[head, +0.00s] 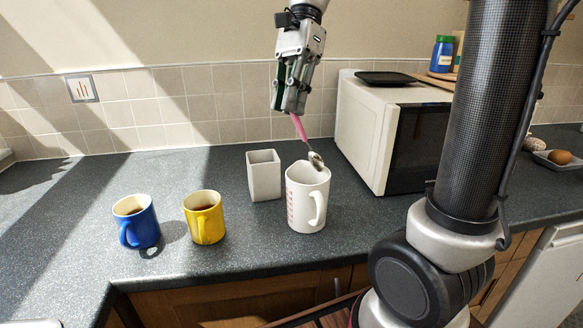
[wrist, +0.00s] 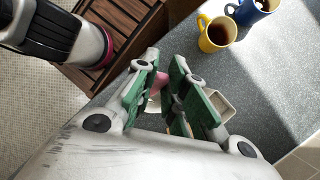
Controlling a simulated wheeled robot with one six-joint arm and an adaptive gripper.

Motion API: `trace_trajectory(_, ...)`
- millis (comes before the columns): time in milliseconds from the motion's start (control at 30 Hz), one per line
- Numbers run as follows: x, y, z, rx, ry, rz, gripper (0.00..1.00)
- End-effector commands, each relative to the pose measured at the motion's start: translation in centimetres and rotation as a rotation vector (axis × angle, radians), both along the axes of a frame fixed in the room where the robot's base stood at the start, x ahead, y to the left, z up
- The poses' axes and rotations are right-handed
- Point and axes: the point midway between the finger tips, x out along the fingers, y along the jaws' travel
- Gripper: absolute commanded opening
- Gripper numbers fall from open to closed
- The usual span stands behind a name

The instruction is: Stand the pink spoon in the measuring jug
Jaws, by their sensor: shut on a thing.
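The pink spoon (head: 299,128) hangs from my gripper (head: 291,104), its pink handle between the fingers and its metal bowl pointing down. The bowl overlaps the rim of the white measuring jug (head: 306,203) in the head view; I cannot tell if it is inside the mouth or just above it. The jug stands upright on the counter with its handle towards the front right. In the wrist view my gripper (wrist: 163,92) is shut on the pink handle (wrist: 160,82), and the fingers hide most of what lies below.
A grey square pot (head: 264,178) stands close to the jug's left. A yellow mug (head: 205,220) and a blue mug (head: 136,226), both with dark drink, stand farther left. A white microwave (head: 375,130) is behind right. The counter (head: 90,185) is clear at the back left.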

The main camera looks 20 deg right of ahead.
Motion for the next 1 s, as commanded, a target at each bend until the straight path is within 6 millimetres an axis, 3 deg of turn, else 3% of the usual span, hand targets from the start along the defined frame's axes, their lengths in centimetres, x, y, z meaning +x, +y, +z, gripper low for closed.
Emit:
trace_trajectory(100, -0.1, 0.0, -3.4, -0.001, 0.005, 0.0, 0.0)
trace_trajectory(200, -0.1, 0.0, -5.6, 0.0, 0.003, 0.0, 0.0)
trace_trajectory(433, 0.0, 0.0, -8.0, 0.0, 0.001, 0.0, 0.0)
trace_trajectory(600, 0.0, 0.0, -10.8, -0.001, 0.002, 0.001, 0.0)
trace_trajectory(733, 0.0, 0.0, -11.9, -0.001, -0.001, 0.0, 0.0)
trace_trajectory(1000, 0.0, 0.0, -12.0, 0.0, -0.002, 0.0, 0.0)
